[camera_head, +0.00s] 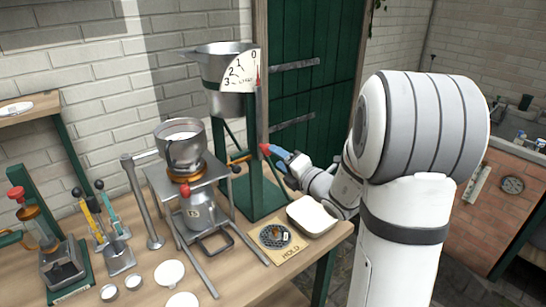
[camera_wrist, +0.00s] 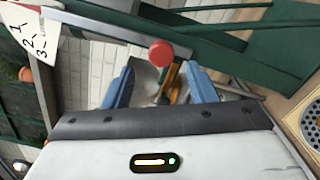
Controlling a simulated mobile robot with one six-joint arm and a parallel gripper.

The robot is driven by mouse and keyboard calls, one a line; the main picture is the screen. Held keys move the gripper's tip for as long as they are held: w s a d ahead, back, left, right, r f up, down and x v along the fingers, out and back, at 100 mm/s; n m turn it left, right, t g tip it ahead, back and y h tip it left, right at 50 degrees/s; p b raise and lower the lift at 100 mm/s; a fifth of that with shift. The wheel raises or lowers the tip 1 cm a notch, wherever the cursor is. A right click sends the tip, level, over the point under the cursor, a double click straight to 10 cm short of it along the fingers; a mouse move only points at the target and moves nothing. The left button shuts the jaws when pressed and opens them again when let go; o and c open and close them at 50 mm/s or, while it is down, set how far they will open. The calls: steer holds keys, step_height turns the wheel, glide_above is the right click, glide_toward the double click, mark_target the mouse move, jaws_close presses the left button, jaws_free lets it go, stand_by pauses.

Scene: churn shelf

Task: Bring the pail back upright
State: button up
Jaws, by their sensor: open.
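The metal pail (camera_head: 224,62) sits high in a green stand (camera_head: 258,190) at the back of the bench, its spout toward the left. Its rim looks about level. A white dial (camera_head: 243,72), marked 0 to 3, is in front of it; it shows at the left edge of the wrist view (camera_wrist: 32,35). A crank handle with a red knob (camera_head: 265,148) sticks out of the stand below the pail. My gripper (camera_head: 273,152) is open at the knob. In the wrist view the red knob (camera_wrist: 161,53) lies between the blue fingers; I cannot tell if they touch it.
A metal pot (camera_head: 182,145) on a frame stands left of the stand, with a can (camera_head: 198,212) beneath. A white dish (camera_head: 312,215) and a HOLD plate (camera_head: 277,240) lie at the bench's front right. Hand tools (camera_head: 112,235) stand at the left. A green door (camera_head: 305,100) is behind.

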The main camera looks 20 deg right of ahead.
steer(key=v, duration=0.3)
steer(key=shift+s, duration=0.1)
steer(key=s+a+f+n+g+y, duration=0.3)
steer(key=s+a+n+g, duration=1.1)
steer(key=n, duration=1)
steer(key=s+d+n+h, duration=0.4)
steer(key=s+n+h, duration=0.1)
steer(key=n, duration=0.5)
steer(key=s+d+f+n+h, duration=0.1)
steer(key=s+d+n+h, duration=0.3)
steer(key=n, duration=0.6)
steer(key=s+h, duration=0.1)
steer(key=s, duration=0.1)
steer(key=shift+s+d+n+t, duration=0.2)
steer(key=shift+s+n+t, duration=0.1)
steer(key=shift+s, duration=0.1)
